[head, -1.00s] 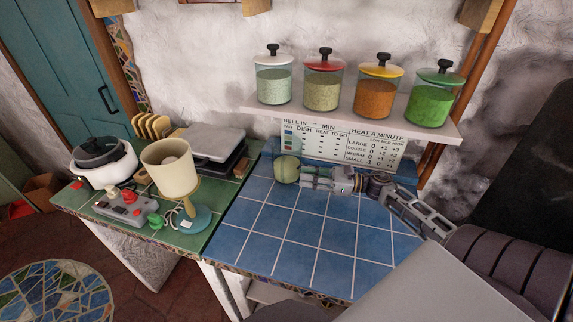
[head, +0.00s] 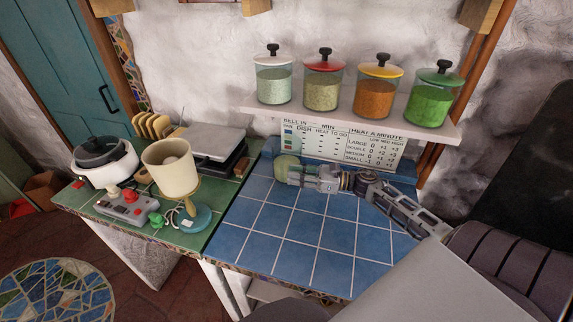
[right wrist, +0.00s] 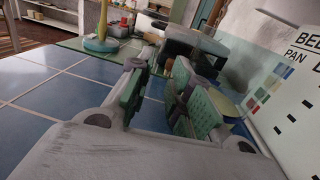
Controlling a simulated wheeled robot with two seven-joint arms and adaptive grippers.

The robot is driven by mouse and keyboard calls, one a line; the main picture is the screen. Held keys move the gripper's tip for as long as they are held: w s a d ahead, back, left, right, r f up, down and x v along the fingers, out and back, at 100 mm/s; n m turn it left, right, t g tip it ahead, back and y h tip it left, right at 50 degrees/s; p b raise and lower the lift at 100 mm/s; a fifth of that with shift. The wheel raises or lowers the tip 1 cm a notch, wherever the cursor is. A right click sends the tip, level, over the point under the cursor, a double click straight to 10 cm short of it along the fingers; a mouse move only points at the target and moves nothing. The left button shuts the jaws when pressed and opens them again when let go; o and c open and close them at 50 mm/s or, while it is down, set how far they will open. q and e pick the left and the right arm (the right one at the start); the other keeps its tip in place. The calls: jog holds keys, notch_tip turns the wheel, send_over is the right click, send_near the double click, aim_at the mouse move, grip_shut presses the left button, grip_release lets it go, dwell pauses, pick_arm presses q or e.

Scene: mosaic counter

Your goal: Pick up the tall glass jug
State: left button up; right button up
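No tall glass jug is plain to see. A pale green rounded thing (head: 284,163) stands at the back left of the blue tiled counter; I cannot tell whether it is the jug. My right gripper (head: 291,176) is low over the tiles, its fingertips at this thing and hiding its lower part. In the right wrist view the gripper's fingers (right wrist: 157,103) stand apart with blue tile showing between them. A yellowish rounded thing (right wrist: 232,104) shows there beyond the right finger, partly hidden. My left gripper is out of view.
A wall shelf (head: 350,122) with several lidded glass jars hangs above the counter's back. The green counter at left holds a cream cup-shaped thing (head: 170,168), a white cooker (head: 104,165), a scale (head: 206,143) and a toaster-like rack. The front blue tiles are clear.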

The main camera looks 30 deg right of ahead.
aim_at(282, 183)
jog(key=shift+p+x, duration=0.5)
jog(key=shift+x, duration=1.1)
jog(key=shift+w+a, duration=0.4)
jog(key=shift+w, duration=0.05)
jog(key=shift+w+a, duration=0.15)
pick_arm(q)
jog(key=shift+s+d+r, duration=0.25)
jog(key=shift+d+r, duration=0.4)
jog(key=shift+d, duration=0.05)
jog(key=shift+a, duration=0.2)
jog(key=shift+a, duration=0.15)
pick_arm(e)
grip_shut()
jog(key=shift+r, duration=0.1)
